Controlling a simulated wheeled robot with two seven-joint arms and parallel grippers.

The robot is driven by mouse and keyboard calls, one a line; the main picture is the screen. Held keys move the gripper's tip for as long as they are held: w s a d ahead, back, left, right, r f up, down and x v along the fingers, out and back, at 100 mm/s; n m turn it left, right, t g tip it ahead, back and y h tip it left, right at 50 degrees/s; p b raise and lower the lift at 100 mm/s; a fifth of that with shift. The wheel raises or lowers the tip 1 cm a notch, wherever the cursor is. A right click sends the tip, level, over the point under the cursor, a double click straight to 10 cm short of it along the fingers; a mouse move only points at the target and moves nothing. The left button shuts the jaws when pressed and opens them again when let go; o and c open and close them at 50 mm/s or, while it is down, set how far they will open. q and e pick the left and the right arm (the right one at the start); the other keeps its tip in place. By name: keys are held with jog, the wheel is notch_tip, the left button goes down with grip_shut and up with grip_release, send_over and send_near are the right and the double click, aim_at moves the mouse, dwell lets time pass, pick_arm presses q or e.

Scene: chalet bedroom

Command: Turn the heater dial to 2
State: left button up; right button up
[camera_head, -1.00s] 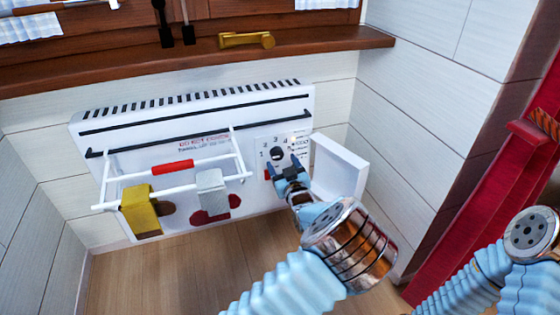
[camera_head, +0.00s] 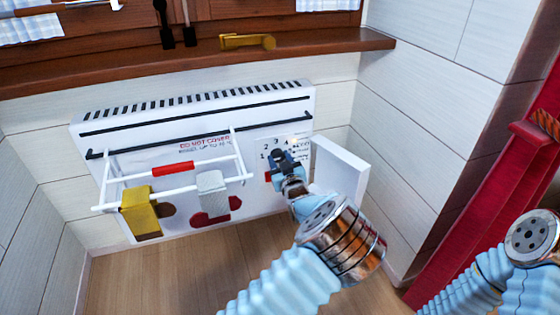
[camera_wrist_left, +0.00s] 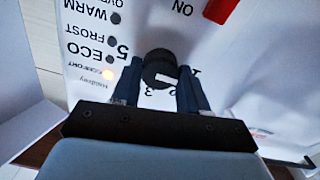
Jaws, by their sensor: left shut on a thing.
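The white heater (camera_head: 200,124) is on the far wall. Its control panel is at its right end, beside an open white flap (camera_head: 340,165). My left gripper (camera_head: 283,162) is at the panel with its fingers shut on the black dial, one finger on each side. In the left wrist view the dial (camera_wrist_left: 160,66) sits between the fingertips (camera_wrist_left: 160,90). A white mark shows on the dial's lower part, and printed numbers stand around it, seen upside down; some are hidden by the fingers. My right gripper is not in view.
A red switch (camera_wrist_left: 220,9) marked ON is beside the dial. A lamp (camera_wrist_left: 108,74) by COMFORT glows. A white drying rack (camera_head: 218,175) with a yellow cloth (camera_head: 141,211) and grey cloth (camera_head: 211,192) hangs left of the panel. A wooden sill (camera_head: 335,40) runs above.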

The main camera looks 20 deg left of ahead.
pick_arm(q)
jog(key=m+p, duration=0.2)
jog(key=m, duration=0.1)
jog(key=shift+r+m+p, duration=0.15)
jog(key=shift+m+p, duration=0.25)
jog(key=m+p, duration=0.1)
jog(key=m, duration=0.2)
jog(key=shift+p, duration=0.3)
jog(key=shift+m+p, duration=0.4)
jog(key=shift+m, duration=0.6)
jog(key=o, duration=1.1)
jog(key=shift+c, duration=0.2)
